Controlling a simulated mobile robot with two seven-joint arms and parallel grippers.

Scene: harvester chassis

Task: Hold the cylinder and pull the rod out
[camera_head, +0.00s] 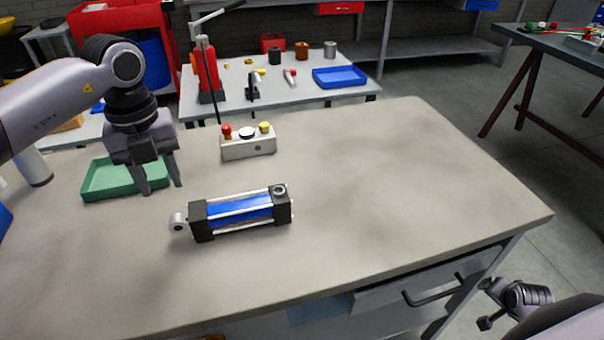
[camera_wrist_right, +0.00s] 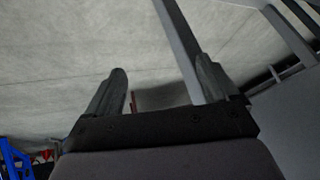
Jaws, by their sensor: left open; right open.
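The cylinder (camera_head: 240,212) lies on its side on the table, with a blue body between black end caps and silver tie rods. A short silver rod end with an eye (camera_head: 178,222) sticks out at its left. My left gripper (camera_head: 160,189) is open and empty, pointing down above the table, behind and to the left of the cylinder and beside the green tray. My right gripper shows in the right wrist view (camera_wrist_right: 160,80), open and empty. In the head view, part of my right arm is at the lower right, off the table's front edge.
A green tray (camera_head: 88,192) is at the table's left. A white button box (camera_head: 249,149) stands behind the cylinder. The right half of the table (camera_head: 400,190) is clear. A drawer with a handle (camera_head: 432,292) is under the front edge. A second bench behind holds a blue tray (camera_head: 340,77).

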